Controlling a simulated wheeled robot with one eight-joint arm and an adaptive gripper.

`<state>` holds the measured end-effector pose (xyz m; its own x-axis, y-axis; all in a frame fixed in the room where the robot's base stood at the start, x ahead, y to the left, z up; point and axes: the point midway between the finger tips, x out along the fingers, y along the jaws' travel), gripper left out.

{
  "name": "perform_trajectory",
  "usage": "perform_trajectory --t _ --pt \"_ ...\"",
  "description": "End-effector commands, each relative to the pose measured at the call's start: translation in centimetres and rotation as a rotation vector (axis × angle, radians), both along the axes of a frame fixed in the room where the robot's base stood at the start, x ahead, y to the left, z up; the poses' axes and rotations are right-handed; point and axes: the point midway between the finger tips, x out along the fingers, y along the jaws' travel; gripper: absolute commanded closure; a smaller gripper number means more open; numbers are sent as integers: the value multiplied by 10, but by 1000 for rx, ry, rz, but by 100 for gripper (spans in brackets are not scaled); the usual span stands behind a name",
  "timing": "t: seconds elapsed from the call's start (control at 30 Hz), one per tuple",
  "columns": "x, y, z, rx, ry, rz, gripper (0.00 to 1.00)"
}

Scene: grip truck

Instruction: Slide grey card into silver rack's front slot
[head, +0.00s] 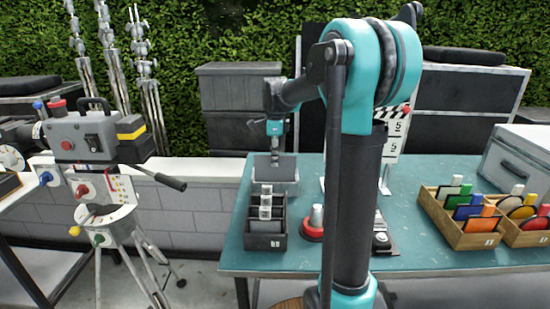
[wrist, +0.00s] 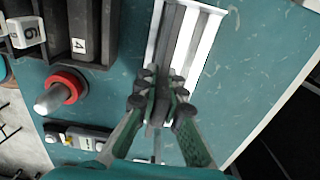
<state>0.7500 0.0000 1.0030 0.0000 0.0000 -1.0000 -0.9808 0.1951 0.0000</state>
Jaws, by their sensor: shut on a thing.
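My gripper (head: 274,146) hangs over the back left of the teal table, right above the silver rack (head: 283,188). In the wrist view my gripper (wrist: 163,95) is shut on the grey card (wrist: 157,113), a thin strip seen nearly edge-on between the fingertips. The silver rack (wrist: 207,45) lies just beyond the fingertips, with pale walls and darker grey lengthwise bands. The fingers hide part of the card and the rack's near end. I cannot tell whether the card's lower edge is inside a slot or above it.
A black rack (head: 251,241) with numbered blocks stands in front of the silver rack. A red-based knob (head: 315,225) stands to its right. Wooden trays of coloured cards (head: 460,237) and a grey case (head: 518,165) are at the right.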

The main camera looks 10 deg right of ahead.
Motion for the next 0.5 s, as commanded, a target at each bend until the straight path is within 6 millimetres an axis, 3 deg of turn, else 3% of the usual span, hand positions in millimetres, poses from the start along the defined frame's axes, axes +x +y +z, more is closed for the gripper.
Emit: perform_trajectory --t 0.5 --pt "0 0 -14 0 0 0 100"
